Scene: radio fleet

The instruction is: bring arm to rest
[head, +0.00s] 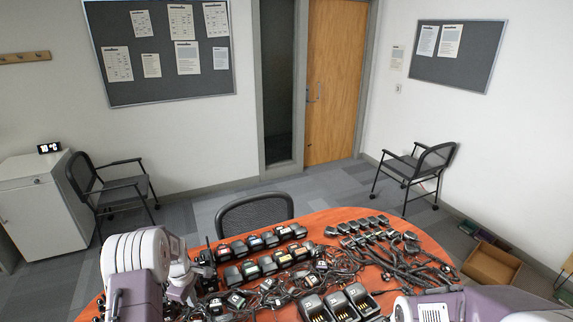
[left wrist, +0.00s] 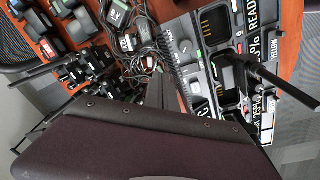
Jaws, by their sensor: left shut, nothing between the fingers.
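My left arm comes in at the lower left of the head view, over the left end of the orange-red table (head: 350,216). My left gripper (left wrist: 168,95) shows in the left wrist view as dark fingers, shut and empty, above the table's gear. A radio with a long black antenna (left wrist: 268,80) stands by a labelled charger tray (left wrist: 208,50) to the right of the fingers. My right arm shows only in part at the bottom right of the head view, and its fingers are not visible.
Several radios and batteries (head: 268,239), tangled black cables (head: 400,262) and chargers (head: 338,306) crowd the table. A chair (head: 253,212) stands at its far edge. An open cardboard box (head: 491,264) is on the floor at right. Floor beyond the table is mostly free.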

